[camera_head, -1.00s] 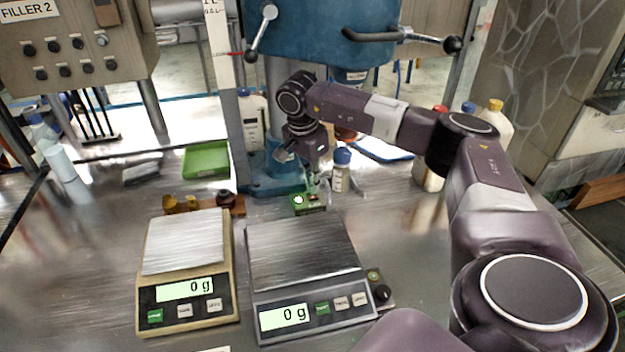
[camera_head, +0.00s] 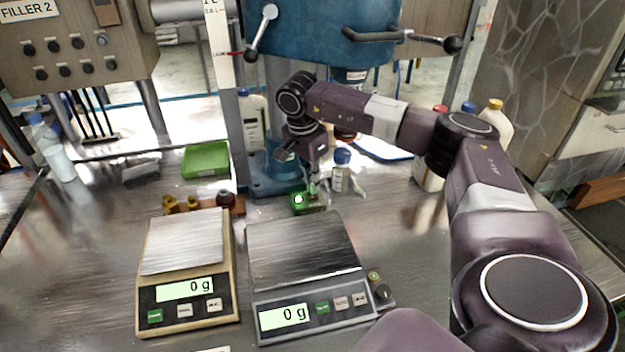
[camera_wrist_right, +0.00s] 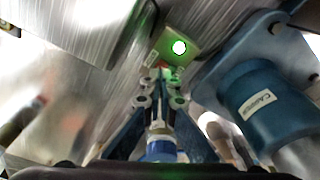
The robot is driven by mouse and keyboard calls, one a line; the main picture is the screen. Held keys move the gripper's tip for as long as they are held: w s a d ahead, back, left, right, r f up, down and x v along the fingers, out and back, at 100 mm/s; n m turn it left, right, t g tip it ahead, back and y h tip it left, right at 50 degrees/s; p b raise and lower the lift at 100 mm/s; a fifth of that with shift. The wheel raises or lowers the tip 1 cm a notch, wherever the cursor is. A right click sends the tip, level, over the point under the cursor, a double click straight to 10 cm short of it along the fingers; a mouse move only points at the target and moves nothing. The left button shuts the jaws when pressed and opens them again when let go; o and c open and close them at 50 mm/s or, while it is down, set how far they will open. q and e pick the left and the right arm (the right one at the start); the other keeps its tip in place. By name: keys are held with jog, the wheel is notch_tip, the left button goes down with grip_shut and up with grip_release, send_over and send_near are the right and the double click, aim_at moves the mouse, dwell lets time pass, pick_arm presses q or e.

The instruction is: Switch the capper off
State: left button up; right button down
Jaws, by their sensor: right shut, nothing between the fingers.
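The capper is a blue machine (camera_head: 350,30) at the back, with its blue column foot on the table; the labelled foot (camera_wrist_right: 262,105) shows in the right wrist view. In front of it sits a small green switch box (camera_head: 308,208) with a bright, lit round button (camera_head: 298,199). The box (camera_wrist_right: 183,38) and glowing button (camera_wrist_right: 179,47) also show in the right wrist view. My right gripper (camera_head: 313,194) is shut and empty, pointing down at the box's right part beside the lit button. Its fingertips (camera_wrist_right: 164,72) hide that part; I cannot tell if they touch it. My left gripper is out of view.
Two scales, one beige (camera_head: 187,262) and one grey (camera_head: 305,255), stand in front. A small blue-capped bottle (camera_head: 340,172) stands right beside the gripper. A green tray (camera_head: 206,160) lies at the left, with larger bottles (camera_head: 494,128) behind on the right.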

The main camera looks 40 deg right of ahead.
aim_at(313, 197)
jog(key=shift+f+b, duration=0.6)
jog(key=shift+f, duration=0.55)
dwell(0.4)
jog(key=shift+r, duration=0.1)
jog(key=shift+r+p, duration=3)
jog(key=shift+r, duration=0.45)
jog(key=shift+f, duration=0.1)
